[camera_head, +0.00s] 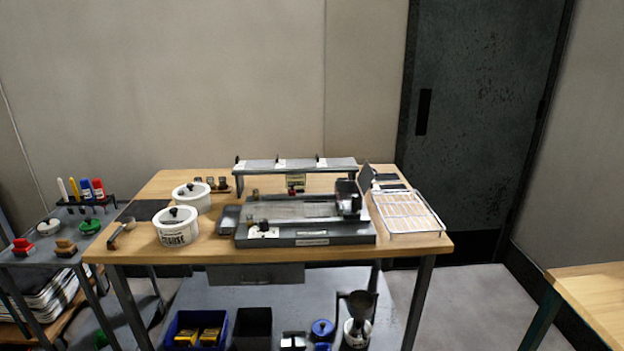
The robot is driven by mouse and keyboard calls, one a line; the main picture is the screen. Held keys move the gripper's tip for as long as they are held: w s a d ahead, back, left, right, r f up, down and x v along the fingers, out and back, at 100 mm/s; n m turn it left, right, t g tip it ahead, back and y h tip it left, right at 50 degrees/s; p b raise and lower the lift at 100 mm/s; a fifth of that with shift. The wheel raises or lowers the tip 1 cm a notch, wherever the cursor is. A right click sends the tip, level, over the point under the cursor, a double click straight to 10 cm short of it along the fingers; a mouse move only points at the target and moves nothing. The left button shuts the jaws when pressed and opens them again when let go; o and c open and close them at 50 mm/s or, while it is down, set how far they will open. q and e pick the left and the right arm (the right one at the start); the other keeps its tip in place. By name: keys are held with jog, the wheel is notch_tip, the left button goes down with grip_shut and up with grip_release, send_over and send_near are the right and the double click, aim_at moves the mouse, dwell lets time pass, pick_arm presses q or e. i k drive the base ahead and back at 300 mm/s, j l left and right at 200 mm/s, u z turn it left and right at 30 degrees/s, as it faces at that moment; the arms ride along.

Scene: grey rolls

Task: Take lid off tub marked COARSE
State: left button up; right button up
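The tub marked COARSE (176,239) is a white round tub with dark lettering, standing on the left part of the wooden table near its front edge. Its white lid (186,222) has a black knob and appears to sit on the tub. A second white tub (191,203) with a black knob on top stands just behind it; no marking on it is readable. Neither of my grippers is in view.
The wooden table (412,242) also holds a grey machine (303,240) right of the tubs and a wire rack (408,212) at the right. A scoop (121,232) lies left of the tub. A lower shelf holds a blue bin (175,327). A dark door (480,120) stands behind.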

aim_at(176, 217)
jog(key=k+j+u, duration=0.5)
jog(key=j, duration=0.15)
jog(key=i+j+z, duration=0.2)
jog(key=z, duration=0.3)
jog(key=i+j+z, duration=0.1)
jog(key=j+z, duration=0.35)
jog(key=i+j+z, duration=0.25)
jog(key=j, duration=1.2)
jog(key=j+z, duration=0.3)
jog(key=j, duration=2.35)
jog(key=k, duration=0.05)
